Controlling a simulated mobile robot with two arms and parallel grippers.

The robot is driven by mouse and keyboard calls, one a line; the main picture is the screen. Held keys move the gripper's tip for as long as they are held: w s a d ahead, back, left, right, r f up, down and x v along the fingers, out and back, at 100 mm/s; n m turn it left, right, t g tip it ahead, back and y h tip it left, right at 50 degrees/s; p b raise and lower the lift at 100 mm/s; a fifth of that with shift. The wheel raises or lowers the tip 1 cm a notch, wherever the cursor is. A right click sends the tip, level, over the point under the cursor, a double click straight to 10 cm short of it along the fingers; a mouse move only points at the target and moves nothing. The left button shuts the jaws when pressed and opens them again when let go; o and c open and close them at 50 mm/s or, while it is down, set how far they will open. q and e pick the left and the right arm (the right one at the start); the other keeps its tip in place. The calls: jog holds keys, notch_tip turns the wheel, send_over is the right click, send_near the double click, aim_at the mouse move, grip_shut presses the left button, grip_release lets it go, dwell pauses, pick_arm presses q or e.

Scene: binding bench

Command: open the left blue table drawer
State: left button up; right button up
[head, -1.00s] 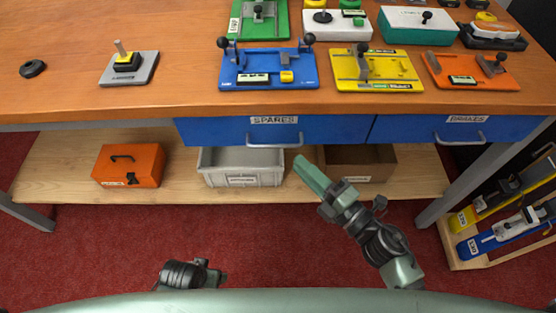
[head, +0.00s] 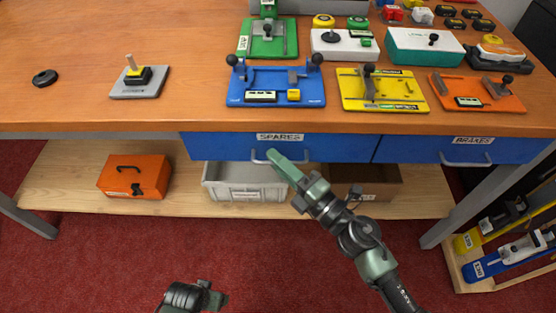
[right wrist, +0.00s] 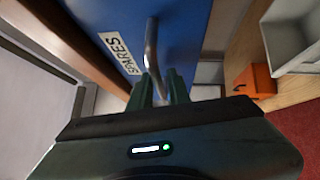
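The left blue drawer (head: 225,147), labelled SPARES, is under the bench top, its front level with the right one. Its silver handle (head: 262,159) is partly covered by my right gripper's fingers in the head view. The handle also shows in the right wrist view (right wrist: 151,45), running down towards the gap between the fingertips. My right gripper (head: 275,156) is open, with a gap between its green fingers (right wrist: 161,84). I cannot tell if it touches the handle.
The right blue drawer (head: 425,149), labelled BRAKES, is shut beside it. Below, a wooden shelf (head: 80,183) carries an orange box (head: 135,177), a grey bin (head: 235,190) and a brown box (head: 385,188). Coloured fixtures stand on the bench top (head: 190,60).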

grip_shut()
dwell(1.3)
